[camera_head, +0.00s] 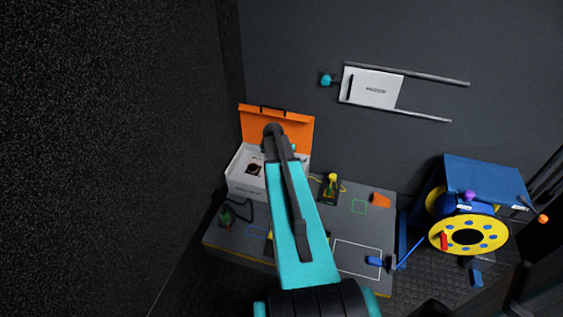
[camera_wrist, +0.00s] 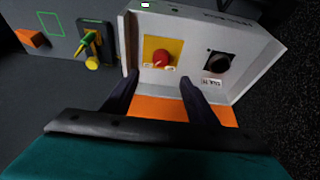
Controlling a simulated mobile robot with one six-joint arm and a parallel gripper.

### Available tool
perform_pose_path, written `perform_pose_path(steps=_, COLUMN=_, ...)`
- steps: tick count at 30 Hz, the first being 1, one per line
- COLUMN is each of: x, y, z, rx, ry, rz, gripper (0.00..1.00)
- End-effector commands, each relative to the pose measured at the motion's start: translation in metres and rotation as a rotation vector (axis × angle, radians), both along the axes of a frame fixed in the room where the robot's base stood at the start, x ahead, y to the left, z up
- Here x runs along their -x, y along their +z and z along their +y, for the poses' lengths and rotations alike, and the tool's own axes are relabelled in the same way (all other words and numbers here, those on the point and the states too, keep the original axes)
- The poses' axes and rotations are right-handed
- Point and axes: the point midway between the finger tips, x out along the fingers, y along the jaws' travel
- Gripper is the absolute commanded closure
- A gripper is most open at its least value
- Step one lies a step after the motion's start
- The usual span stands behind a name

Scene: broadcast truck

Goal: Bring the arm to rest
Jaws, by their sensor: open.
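My arm (camera_head: 300,232) reaches forward from the bottom of the head view over the grey bench. My gripper (camera_wrist: 158,78) shows in the wrist view as two dark fingers, open and apart, with nothing held between them. Beyond the fingertips is a white box (camera_wrist: 254,50) with a red knob (camera_wrist: 163,58) on a yellow plate and a black round knob (camera_wrist: 216,63). In the head view the white box (camera_head: 240,182) has a raised orange lid (camera_head: 257,117). My arm hides part of the box there, and the fingers cannot be made out. I cannot tell the gap between fingers and box.
The bench (camera_head: 340,222) also holds a yellow-and-green item (camera_head: 331,184), an orange block (camera_head: 381,200) and a blue piece (camera_head: 375,261). A blue unit with a yellow reel (camera_head: 440,237) stands at right. A white panel (camera_head: 370,88) on rails is on the back wall. A dark wall rises at left.

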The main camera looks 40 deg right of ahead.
Motion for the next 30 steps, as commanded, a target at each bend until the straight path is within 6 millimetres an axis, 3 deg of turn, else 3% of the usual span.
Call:
perform_pose_path(steps=11, x=0.0, y=0.0, z=0.0, rx=0.0, ry=0.001, rz=0.0, gripper=0.47)
perform_pose_path(steps=17, x=-0.012, y=0.006, z=0.017, rx=-0.002, ry=0.029, rz=0.004, gripper=0.47)
perform_pose_path(steps=23, x=-0.029, y=-0.003, z=0.071, rx=-0.029, ry=0.106, rz=0.04, gripper=0.47)
perform_pose_path(steps=30, x=-0.027, y=-0.027, z=0.167, rx=-0.079, ry=0.224, rz=0.115, gripper=0.47)
